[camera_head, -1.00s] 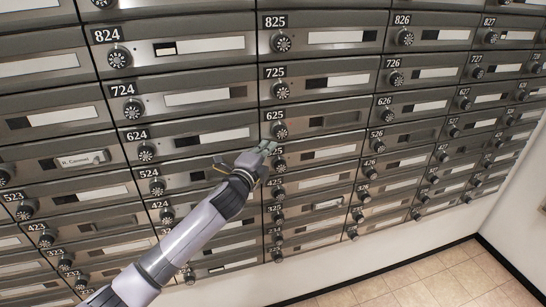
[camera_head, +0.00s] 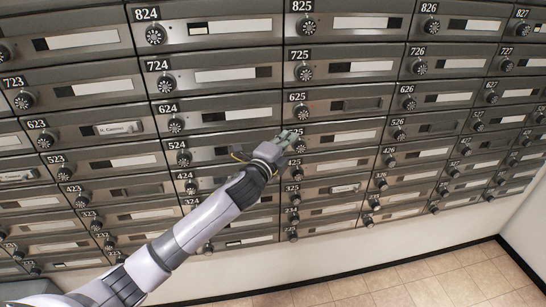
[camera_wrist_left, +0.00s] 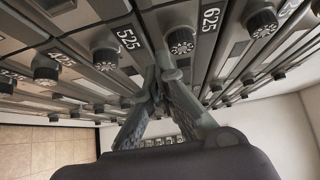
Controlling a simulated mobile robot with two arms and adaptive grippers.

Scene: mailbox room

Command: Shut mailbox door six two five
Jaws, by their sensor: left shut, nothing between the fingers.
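Mailbox door 625 (camera_head: 343,106) is a grey metal door with a black number plate, a round dial knob and a dark slot. It looks flush with its neighbours in the head view. Its number and dial also show at the top of the left wrist view (camera_wrist_left: 181,42). My left gripper (camera_head: 289,138) is shut and empty, just below and left of the 625 dial, covering part of the 525 label. In the left wrist view its closed fingertips (camera_wrist_left: 160,85) lie between the 525 and 625 dials. I cannot tell whether they touch the metal. My right gripper is not in view.
Rows of similar mailboxes with protruding dials surround door 625, including 725 (camera_head: 345,68) above and 624 (camera_head: 225,117) to the left. A white wall strip and tiled floor (camera_head: 420,285) lie below. Free floor is at the lower right.

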